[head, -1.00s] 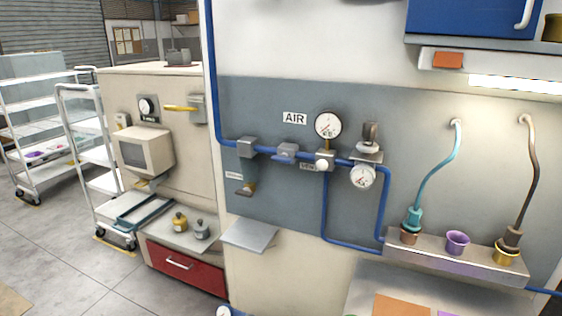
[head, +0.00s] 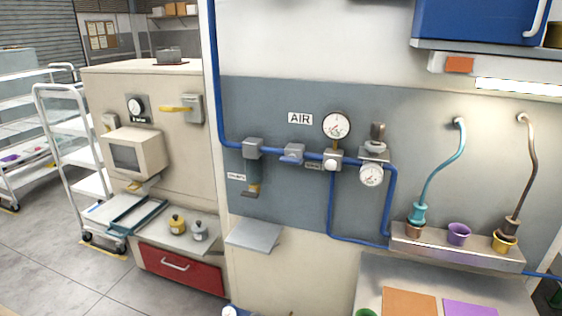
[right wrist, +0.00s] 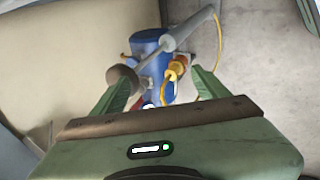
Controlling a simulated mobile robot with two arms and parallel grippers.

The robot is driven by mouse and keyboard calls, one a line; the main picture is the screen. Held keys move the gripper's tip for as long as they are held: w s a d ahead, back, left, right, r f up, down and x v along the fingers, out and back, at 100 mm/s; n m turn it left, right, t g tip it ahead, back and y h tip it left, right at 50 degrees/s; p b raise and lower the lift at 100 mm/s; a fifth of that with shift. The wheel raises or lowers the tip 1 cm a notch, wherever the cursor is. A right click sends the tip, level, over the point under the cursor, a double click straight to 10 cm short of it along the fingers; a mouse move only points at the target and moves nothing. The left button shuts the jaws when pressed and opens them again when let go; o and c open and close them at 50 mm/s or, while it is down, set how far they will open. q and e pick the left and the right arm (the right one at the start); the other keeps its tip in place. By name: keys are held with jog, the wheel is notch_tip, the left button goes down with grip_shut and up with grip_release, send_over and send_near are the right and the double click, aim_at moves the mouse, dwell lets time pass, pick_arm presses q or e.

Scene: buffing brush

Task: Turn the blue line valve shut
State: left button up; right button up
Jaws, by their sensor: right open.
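In the head view a blue pipe (head: 233,143) runs down the wall and across the grey panel under an AIR sign (head: 300,118). A small valve with a blue handle (head: 292,159) sits on this pipe, left of the round gauge (head: 337,126). The handle appears to lie roughly along the pipe; its exact angle is too small to tell. My right gripper (right wrist: 161,84) shows only in the right wrist view, with its green fingers apart and no valve between them. My left gripper is in neither view.
A metal shelf (head: 255,235) juts out below the panel. A ledge (head: 455,252) with cups stands at right. A blue cylinder (right wrist: 150,43) with a yellow fitting lies beyond my right fingers. A white cart (head: 62,130) stands at left, beside open floor.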

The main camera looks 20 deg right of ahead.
jog(key=w+r+n+t+h, duration=0.1)
jog(key=w+r+n+t, duration=0.1)
jog(key=w+r+n, duration=0.5)
jog(key=n+t+h, duration=0.7)
jog(key=n+h, duration=0.1)
jog(key=n, duration=0.2)
send_near(289, 162)
jog(key=x, duration=0.2)
jog(key=p+x, duration=0.3)
jog(key=x, duration=0.3)
jog(key=shift+w+d, duration=0.15)
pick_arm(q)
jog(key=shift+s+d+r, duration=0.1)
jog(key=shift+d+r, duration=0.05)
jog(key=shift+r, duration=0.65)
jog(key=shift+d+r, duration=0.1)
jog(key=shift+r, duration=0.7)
pick_arm(e)
jog(key=shift+w+d, duration=0.3)
jog(key=shift+w, duration=0.2)
jog(key=shift+f, duration=0.1)
jog(key=c, duration=1.4)
